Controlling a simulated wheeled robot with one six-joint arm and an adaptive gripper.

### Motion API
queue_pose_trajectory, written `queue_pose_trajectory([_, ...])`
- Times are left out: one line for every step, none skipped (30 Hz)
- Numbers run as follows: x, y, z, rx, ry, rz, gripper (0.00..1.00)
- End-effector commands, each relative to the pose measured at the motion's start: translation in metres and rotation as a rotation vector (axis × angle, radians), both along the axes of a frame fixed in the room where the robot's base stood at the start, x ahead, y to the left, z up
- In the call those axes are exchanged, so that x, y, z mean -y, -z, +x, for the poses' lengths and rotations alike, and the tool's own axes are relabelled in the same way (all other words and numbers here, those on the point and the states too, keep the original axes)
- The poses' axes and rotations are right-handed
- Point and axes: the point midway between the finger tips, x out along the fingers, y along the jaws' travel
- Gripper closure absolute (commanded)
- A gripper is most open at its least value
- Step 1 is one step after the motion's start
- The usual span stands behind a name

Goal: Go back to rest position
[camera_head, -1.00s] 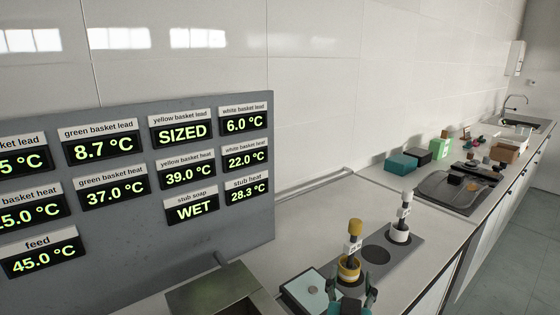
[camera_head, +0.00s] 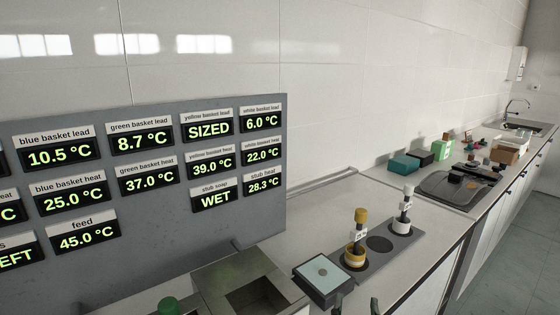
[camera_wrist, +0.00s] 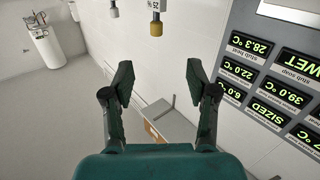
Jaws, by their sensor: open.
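My gripper (camera_wrist: 158,85) is open and empty in the wrist view, its two dark fingers apart with nothing between them. In the head view only its fingertips (camera_head: 355,307) show at the bottom edge, below the grey holder plate. The yellow-topped basket piece (camera_head: 357,240) stands upright in the near spot of the holder plate (camera_head: 405,241). The white-topped one (camera_head: 403,212) stands upright in the far spot. The middle round spot (camera_head: 379,244) is empty. In the wrist view, the ends of these pieces show at the top (camera_wrist: 155,24).
A grey panel of green readouts (camera_head: 140,195) stands at the left against the tiled wall. A metal basin (camera_head: 250,290) and a pale-topped box (camera_head: 323,273) lie in front. A green object (camera_head: 168,305) shows at the bottom. Boxes and a dark tray (camera_head: 450,187) stand farther along.

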Motion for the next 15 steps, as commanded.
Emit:
queue_pose_trajectory([0.001, 0.008, -0.004, -0.01, -0.009, -0.008, 0.42])
queue_pose_trajectory([0.001, 0.012, -0.006, -0.013, -0.016, -0.012, 0.42])
queue_pose_trajectory([0.002, 0.019, -0.01, -0.02, -0.024, -0.018, 0.42])
queue_pose_trajectory([0.002, 0.023, -0.012, -0.023, -0.031, -0.022, 0.42])
queue_pose_trajectory([0.002, 0.028, -0.015, -0.03, -0.038, -0.026, 0.42])
queue_pose_trajectory([0.003, 0.035, -0.019, -0.036, -0.05, -0.032, 0.42])
queue_pose_trajectory([0.003, 0.041, -0.023, -0.043, -0.057, -0.037, 0.42])
queue_pose_trajectory([0.004, 0.048, -0.027, -0.049, -0.066, -0.043, 0.42])
queue_pose_trajectory([0.005, 0.057, -0.034, -0.06, -0.08, -0.05, 0.42])
queue_pose_trajectory([0.005, 0.065, -0.04, -0.067, -0.091, -0.055, 0.42])
queue_pose_trajectory([0.006, 0.073, -0.046, -0.076, -0.103, -0.059, 0.42])
queue_pose_trajectory([0.007, 0.084, -0.055, -0.087, -0.119, -0.065, 0.42])
queue_pose_trajectory([0.007, 0.091, -0.062, -0.094, -0.132, -0.069, 0.42])
queue_pose_trajectory([0.008, 0.098, -0.069, -0.1, -0.143, -0.072, 0.42])
queue_pose_trajectory([0.009, 0.107, -0.078, -0.111, -0.158, -0.076, 0.42])
